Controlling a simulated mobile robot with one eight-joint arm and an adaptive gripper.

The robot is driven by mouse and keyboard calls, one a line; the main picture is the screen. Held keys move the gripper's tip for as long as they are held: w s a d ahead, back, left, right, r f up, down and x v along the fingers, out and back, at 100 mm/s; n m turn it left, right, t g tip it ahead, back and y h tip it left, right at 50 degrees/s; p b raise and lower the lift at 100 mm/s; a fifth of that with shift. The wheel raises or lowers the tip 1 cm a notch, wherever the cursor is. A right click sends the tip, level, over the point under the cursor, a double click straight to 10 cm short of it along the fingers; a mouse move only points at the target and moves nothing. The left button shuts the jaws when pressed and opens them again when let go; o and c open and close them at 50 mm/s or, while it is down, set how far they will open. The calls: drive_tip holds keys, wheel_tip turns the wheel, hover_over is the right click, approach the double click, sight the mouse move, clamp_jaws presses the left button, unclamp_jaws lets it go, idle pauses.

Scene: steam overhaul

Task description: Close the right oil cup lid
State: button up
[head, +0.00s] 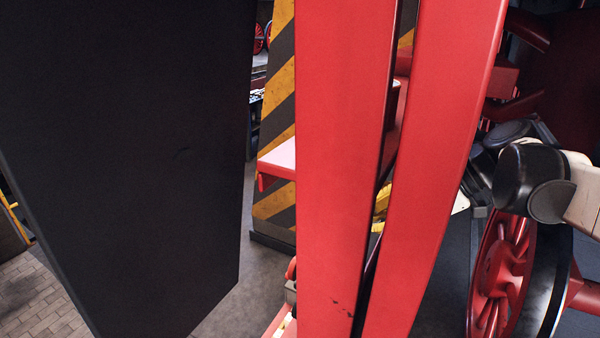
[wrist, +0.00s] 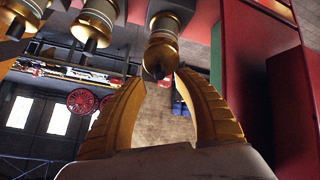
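In the wrist view, a brass oil cup (wrist: 162,48) with a pale band and a dark nub at its lower end shows just beyond my fingertips. Two similar brass cups, one at upper left (wrist: 96,22) and one in the corner (wrist: 22,12), stand beside it. I cannot tell which one is the right oil cup, nor whether any lid is open. My gripper (wrist: 161,76) has ribbed gold fingers spread apart, with the nearest cup's nub in line with the gap. Contact is unclear. In the head view, red beams hide the cups and most of the work area.
Two tall red beams (head: 340,160) and a large dark panel (head: 130,150) block the head view. A red spoked wheel (head: 500,265) stands at lower right near my arm. In the wrist view, a red panel (wrist: 290,95) lies close on the right.

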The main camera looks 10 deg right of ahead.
drive_tip(key=shift+x, duration=1.9)
clamp_jaws()
